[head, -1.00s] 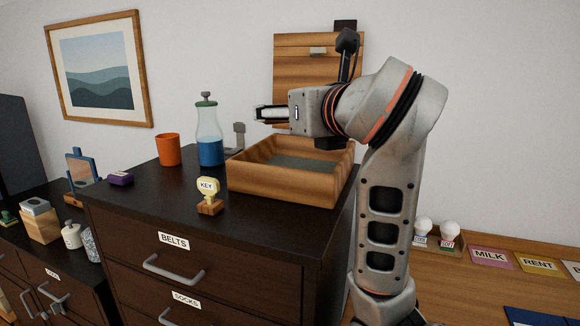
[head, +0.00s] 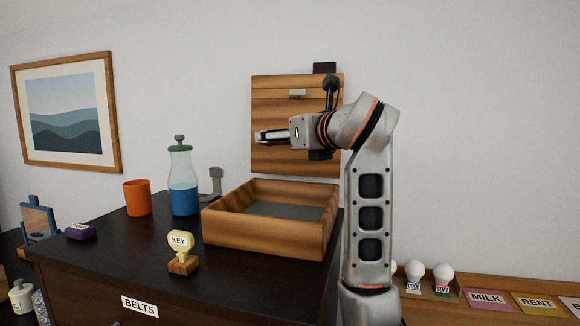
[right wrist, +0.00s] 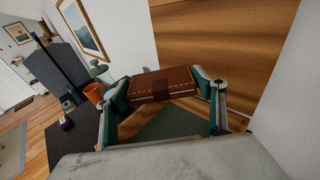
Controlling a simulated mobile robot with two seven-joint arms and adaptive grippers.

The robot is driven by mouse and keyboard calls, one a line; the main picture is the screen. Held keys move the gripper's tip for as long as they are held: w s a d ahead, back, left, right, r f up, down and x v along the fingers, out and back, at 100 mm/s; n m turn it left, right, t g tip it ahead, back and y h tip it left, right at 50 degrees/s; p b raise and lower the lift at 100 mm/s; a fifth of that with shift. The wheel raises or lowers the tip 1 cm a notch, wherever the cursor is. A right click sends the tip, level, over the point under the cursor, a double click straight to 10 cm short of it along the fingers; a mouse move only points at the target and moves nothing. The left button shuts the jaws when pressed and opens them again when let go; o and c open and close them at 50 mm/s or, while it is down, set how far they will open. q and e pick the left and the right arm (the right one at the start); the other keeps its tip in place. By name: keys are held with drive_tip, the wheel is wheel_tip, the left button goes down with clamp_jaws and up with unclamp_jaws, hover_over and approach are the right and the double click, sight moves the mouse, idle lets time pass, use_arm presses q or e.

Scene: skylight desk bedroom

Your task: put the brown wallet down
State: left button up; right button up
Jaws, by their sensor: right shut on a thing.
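My right gripper (head: 262,137) is above the open wooden tray (head: 262,236), in front of the wooden back panel (head: 290,103). In the right wrist view my right gripper (right wrist: 161,86) is shut on the brown wallet (right wrist: 160,80), which has pale stitching and a darker strap. The wallet lies crosswise between the two fingertips. The tray's dark green-grey lining (right wrist: 172,124) shows beneath it. In the head view I cannot make out the wallet at the fingers. The tray looks empty where its floor shows. My left gripper is not in view.
The tray stands on a dark dresser (head: 110,237). A grey bracket (head: 216,183) stands behind the tray. Light bulbs (head: 443,272) sit lower right.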

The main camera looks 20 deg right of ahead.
drive_tip(key=w+d, duration=0.1)
drive_tip(key=w, duration=0.1)
drive_tip(key=w+d, duration=0.1)
drive_tip(key=w, duration=0.1)
drive_tip(key=shift+d+f, duration=0.15)
drive_tip(key=shift+d, duration=0.2)
wheel_tip(320, 180, down, 2)
drive_tip(key=shift+f, duration=0.2)
wheel_tip(320, 180, down, 4)
drive_tip(key=shift+f+b, duration=0.15)
drive_tip(key=shift+b, duration=0.3)
drive_tip(key=shift+w+f, duration=0.1)
drive_tip(key=shift+f, duration=0.2)
drive_tip(key=o, duration=1.1)
drive_tip(key=shift+r, duration=0.1)
